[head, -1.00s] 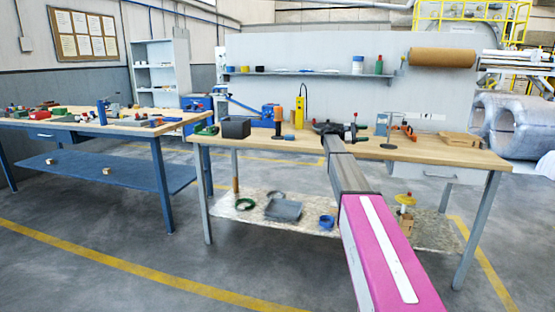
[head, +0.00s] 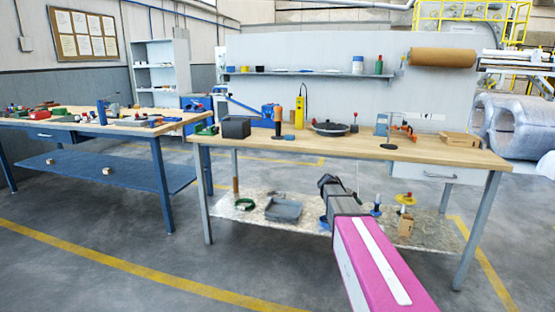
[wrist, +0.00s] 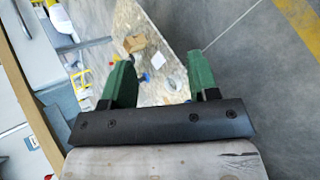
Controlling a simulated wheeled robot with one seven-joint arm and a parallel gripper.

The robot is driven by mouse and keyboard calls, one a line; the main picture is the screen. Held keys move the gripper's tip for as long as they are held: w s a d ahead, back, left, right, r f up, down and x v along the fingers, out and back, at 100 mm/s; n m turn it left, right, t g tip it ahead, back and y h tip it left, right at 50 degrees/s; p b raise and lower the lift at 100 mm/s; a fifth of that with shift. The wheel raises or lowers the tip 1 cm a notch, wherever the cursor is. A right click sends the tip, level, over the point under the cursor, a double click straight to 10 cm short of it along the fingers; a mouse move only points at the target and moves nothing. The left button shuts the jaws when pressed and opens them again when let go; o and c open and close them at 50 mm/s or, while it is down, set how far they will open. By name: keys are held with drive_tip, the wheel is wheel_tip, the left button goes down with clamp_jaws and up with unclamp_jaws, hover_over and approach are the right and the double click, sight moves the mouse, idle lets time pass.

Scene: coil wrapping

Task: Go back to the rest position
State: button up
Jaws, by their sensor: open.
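My gripper shows in the wrist view (wrist: 160,66) with its two green fingers spread apart and nothing between them. In the head view my arm's dark end is in front of the wooden workbench (head: 440,152), below tabletop height and over the lower shelf. The fingers cannot be made out there. In the wrist view the gripper is above the lower shelf (wrist: 170,60), seen tilted, with a small cardboard box (wrist: 135,43) on it.
On the bench stand a black round tool (head: 330,128), a yellow device (head: 299,112), an orange-handled tool (head: 278,117) and a dark grey bin (head: 236,127). Floor in front is free.

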drive_tip(key=s+a+f+m+y, duration=0.1)
drive_tip(key=s+a+f+y, duration=0.2)
drive_tip(key=s, duration=0.5)
drive_tip(key=s+a+f+m+y, duration=0.2)
drive_tip(key=s+a+f+y, duration=0.1)
drive_tip(key=s+a+f, duration=0.2)
drive_tip(key=s+a+f+m+y, duration=0.2)
drive_tip(key=s+a, duration=0.5)
drive_tip(key=s, duration=0.5)
wheel_tip(320, 180, down, 2)
drive_tip(key=shift+s+f+y, duration=0.1)
drive_tip(key=shift+s+y, duration=0.3)
drive_tip(key=shift+y, duration=0.4)
